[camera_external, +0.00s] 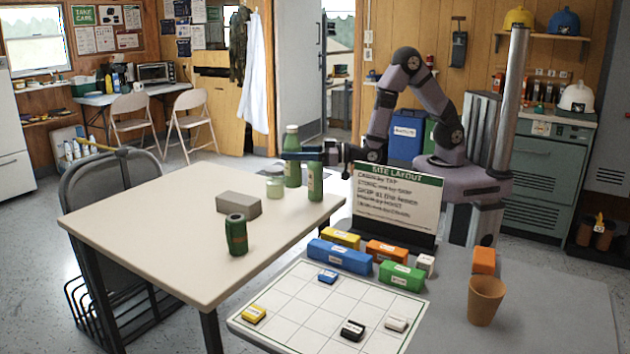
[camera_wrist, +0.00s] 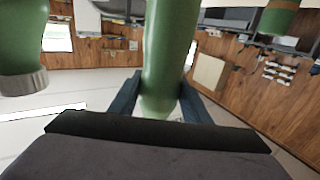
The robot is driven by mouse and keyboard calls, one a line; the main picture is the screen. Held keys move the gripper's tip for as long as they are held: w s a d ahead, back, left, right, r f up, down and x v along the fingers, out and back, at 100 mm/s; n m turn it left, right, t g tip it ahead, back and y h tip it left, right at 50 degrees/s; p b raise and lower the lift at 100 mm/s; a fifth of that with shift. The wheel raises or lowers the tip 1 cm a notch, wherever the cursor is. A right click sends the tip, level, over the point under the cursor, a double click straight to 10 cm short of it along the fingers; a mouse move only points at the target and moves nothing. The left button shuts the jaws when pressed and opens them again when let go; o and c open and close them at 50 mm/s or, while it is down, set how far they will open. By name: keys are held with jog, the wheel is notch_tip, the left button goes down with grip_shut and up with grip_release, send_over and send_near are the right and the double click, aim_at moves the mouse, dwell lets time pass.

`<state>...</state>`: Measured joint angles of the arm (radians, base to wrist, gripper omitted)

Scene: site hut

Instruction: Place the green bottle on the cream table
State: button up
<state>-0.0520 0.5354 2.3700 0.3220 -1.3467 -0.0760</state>
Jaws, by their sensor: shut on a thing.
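Two green bottles show in the external view at the far right part of the cream table (camera_external: 150,222). My gripper (camera_external: 296,155) is shut on the taller green bottle (camera_external: 292,174), around its middle. This bottle is upright, with its base by the table's far edge; I cannot tell whether it touches the top. The other green bottle (camera_external: 315,184) stands close on its right, just under my gripper. In the wrist view, the held bottle (camera_wrist: 168,50) is between the fingers (camera_wrist: 160,100), its ends out of view or hidden.
A pale green jar (camera_external: 275,187) stands close by the bottles. A grey block (camera_external: 238,205) and a dark green can (camera_external: 236,235) stand on the table. The sign (camera_external: 397,200) and colored blocks are on the grey table at right. The cream table's left part is clear.

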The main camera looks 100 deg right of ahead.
aim_at(293, 183)
jog(key=shift+f, duration=2.9)
jog(key=shift+f, duration=0.1)
jog(key=shift+f, duration=2)
jog(key=shift+f, duration=0.1)
jog(key=o, duration=1)
